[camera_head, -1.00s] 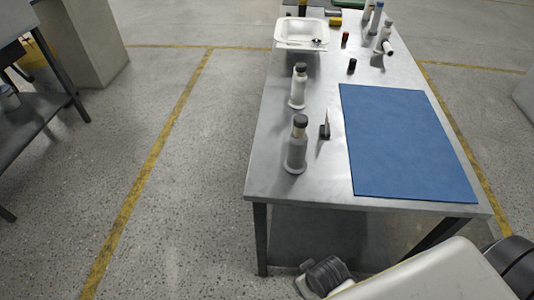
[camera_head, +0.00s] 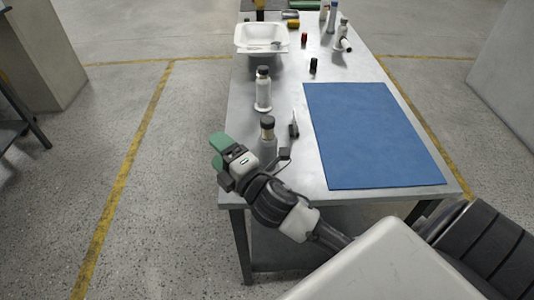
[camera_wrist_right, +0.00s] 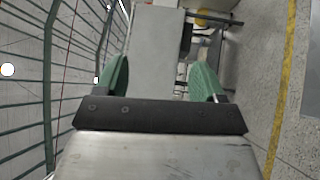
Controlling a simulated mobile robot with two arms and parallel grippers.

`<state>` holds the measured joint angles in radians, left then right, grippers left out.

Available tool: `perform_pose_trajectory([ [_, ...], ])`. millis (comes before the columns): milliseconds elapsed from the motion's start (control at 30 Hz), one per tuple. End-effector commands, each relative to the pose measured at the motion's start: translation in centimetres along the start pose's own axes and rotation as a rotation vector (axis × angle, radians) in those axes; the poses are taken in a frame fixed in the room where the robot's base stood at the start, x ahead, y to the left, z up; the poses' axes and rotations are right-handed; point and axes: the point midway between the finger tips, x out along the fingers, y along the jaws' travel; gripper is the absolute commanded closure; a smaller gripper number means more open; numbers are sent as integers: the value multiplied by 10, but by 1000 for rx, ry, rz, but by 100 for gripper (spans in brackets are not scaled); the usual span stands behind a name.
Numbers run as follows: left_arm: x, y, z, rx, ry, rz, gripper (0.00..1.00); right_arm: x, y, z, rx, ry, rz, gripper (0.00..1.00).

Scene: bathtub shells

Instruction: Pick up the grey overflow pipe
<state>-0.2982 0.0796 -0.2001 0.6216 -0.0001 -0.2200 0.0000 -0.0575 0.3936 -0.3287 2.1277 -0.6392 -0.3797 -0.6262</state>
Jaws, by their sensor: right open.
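My right gripper (camera_head: 218,153) is at the left front edge of the metal table, over the floor, with its green fingers apart. The wrist view shows the fingers (camera_wrist_right: 162,82) wide apart with nothing between them. A grey bottle-shaped piece with a dark top (camera_head: 267,146) stands upright near the table's front left, just behind my wrist, which hides its lower part. I see no plain pipe that is clearly the grey overflow pipe; a grey-white cylinder with a dark end (camera_head: 343,44) leans or lies at the back right. My left gripper is not in view.
A white bottle with a dark cap (camera_head: 263,90) stands farther back. A small dark tool (camera_head: 294,128) lies beside the blue mat (camera_head: 375,135). A white basin (camera_head: 262,39), small dark and red pieces and several bottles are at the back.

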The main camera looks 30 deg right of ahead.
Motion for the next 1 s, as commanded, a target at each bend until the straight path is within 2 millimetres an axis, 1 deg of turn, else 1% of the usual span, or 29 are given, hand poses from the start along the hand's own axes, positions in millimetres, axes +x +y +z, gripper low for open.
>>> perform_pose_trajectory([
  [33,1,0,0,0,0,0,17,12,32,-14,-194,105,137,31],
  [67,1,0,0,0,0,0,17,15,47,-25,-310,165,213,31],
  [100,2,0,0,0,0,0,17,16,64,-39,-468,242,315,31],
  [167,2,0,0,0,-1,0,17,15,84,-60,-708,351,465,31],
  [200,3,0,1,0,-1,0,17,12,93,-74,-870,422,563,31],
  [233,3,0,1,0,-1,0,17,9,98,-83,-993,475,636,31],
  [267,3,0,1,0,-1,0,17,6,100,-91,-1115,527,707,31],
  [300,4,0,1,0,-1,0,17,1,101,-100,-1279,596,800,31],
  [333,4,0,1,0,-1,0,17,-3,99,-105,-1401,649,866,31],
  [367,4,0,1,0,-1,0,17,-6,95,-108,-1522,703,931,31],
  [400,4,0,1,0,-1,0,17,-10,89,-110,-1684,777,1014,31],
  [433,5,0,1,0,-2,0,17,-12,84,-108,-1803,836,1072,31],
  [467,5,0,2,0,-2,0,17,-14,77,-105,-1921,897,1127,31],
  [500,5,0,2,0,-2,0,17,-15,68,-97,-2075,984,1194,31],
  [533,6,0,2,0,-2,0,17,-16,62,-88,-2186,1057,1239,31],
  [567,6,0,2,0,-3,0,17,-16,56,-78,-2296,1134,1280,31],
  [600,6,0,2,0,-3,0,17,-15,49,-62,-2434,1247,1326,31],
  [633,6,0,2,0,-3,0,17,-14,45,-47,2492,-1319,-1330,31],
  [667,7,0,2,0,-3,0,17,-13,42,-31,2387,-1311,-1247,31],
  [700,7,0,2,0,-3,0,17,-11,41,-8,2253,-1308,-1142,31],
  [767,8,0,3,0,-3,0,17,-10,43,26,2070,-1316,-1001,31],
  [800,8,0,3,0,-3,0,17,-10,47,47,1962,-1328,-919,31],
  [900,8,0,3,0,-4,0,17,-12,60,91,1751,-1367,-758,31],
  [1000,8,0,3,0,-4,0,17,-16,72,118,1625,-1400,-664,31],
])
